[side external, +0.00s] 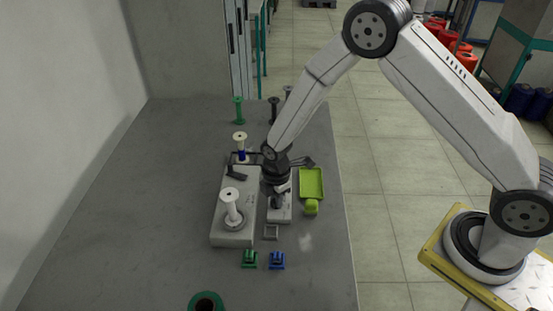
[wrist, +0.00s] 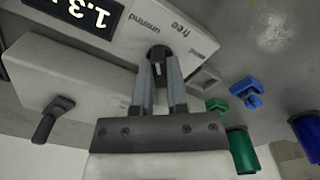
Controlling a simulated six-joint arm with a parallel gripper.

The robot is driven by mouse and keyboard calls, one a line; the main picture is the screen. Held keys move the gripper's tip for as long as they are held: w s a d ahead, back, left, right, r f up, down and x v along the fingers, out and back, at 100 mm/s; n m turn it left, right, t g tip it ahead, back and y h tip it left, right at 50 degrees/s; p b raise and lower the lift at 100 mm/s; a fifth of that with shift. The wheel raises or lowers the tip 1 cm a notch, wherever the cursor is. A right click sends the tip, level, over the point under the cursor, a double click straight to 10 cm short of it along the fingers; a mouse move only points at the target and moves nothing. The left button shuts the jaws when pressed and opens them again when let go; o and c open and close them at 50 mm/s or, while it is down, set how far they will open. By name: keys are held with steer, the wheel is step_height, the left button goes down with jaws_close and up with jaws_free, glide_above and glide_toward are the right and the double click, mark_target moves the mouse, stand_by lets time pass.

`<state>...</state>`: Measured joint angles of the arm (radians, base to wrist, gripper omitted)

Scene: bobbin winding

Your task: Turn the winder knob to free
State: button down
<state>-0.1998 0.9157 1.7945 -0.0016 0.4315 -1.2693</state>
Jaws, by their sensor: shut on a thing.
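The black winder knob (wrist: 160,52) is on a light control panel (wrist: 135,30) with the words "unwind", "free" and "wind" printed around it in the wrist view. My gripper (wrist: 162,62) is shut on the knob, one finger on each side. The fingers hide much of the knob, and I cannot tell which word its pointer faces. In the side view my gripper (side external: 279,198) is over the small control box (side external: 281,216) beside the grey winder body (side external: 234,237), and the knob is hidden there.
A lime tray (side external: 312,182) is right of my gripper. Green (side external: 250,259) and blue (side external: 277,260) clips lie in front. The table's left side is clear.

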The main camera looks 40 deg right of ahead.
steer(key=m, duration=0.3)
steer(key=shift+m, duration=2.3)
steer(key=c, duration=0.6)
jaws_free()
steer(key=shift+c, duration=0.2)
steer(key=shift+r, duration=0.15)
steer(key=shift+r, duration=3.8)
